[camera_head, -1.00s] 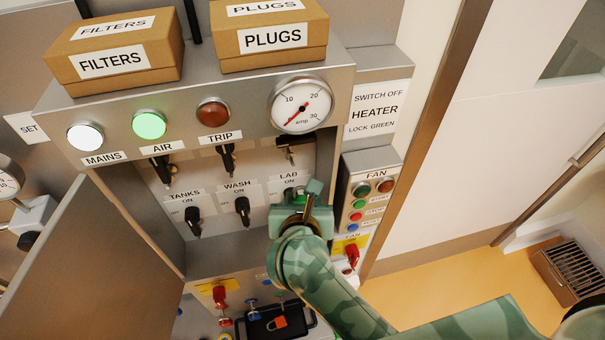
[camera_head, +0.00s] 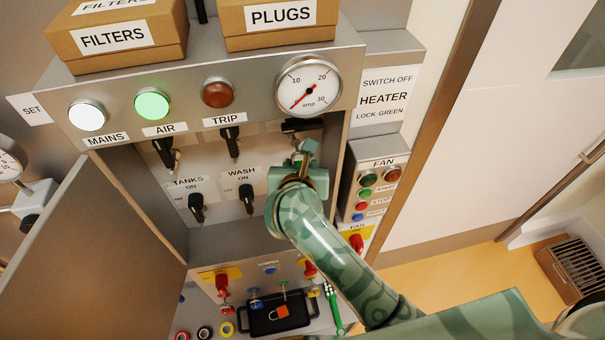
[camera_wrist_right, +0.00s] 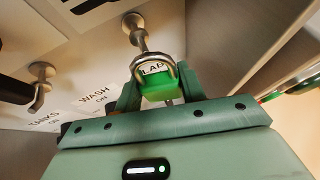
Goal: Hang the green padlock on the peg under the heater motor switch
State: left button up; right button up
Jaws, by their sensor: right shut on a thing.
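My right gripper (camera_head: 303,162) is shut on the green padlock (camera_wrist_right: 160,88), in the recess under the gauge. In the wrist view the padlock's metal shackle (camera_wrist_right: 148,66) points up, close to a metal peg (camera_wrist_right: 140,32). I cannot tell whether the shackle is around the peg or only below it. In the head view a black switch (camera_head: 302,125) at the top right of the recess has its handle turned sideways. Its label is hidden by the panel. The gripper hides most of the padlock and the LAB switch. My left gripper is not in view.
Other top-row switches (camera_head: 231,142) and the WASH switch (camera_head: 246,197) stick out nearby. The panel lip with the gauge (camera_head: 307,83) overhangs the recess. An open door (camera_head: 80,260) stands left. A black tray (camera_head: 262,323) with an orange-red padlock (camera_head: 278,312) lies below.

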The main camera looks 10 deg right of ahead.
jog(key=shift+w+f+b, duration=0.1)
jog(key=shift+w+b, duration=0.25)
jog(key=shift+w, duration=0.9)
jog(key=shift+w+f+b, duration=0.45)
jog(key=shift+w+b, duration=0.15)
jog(key=shift+b, duration=0.2)
jog(key=o, duration=1.1)
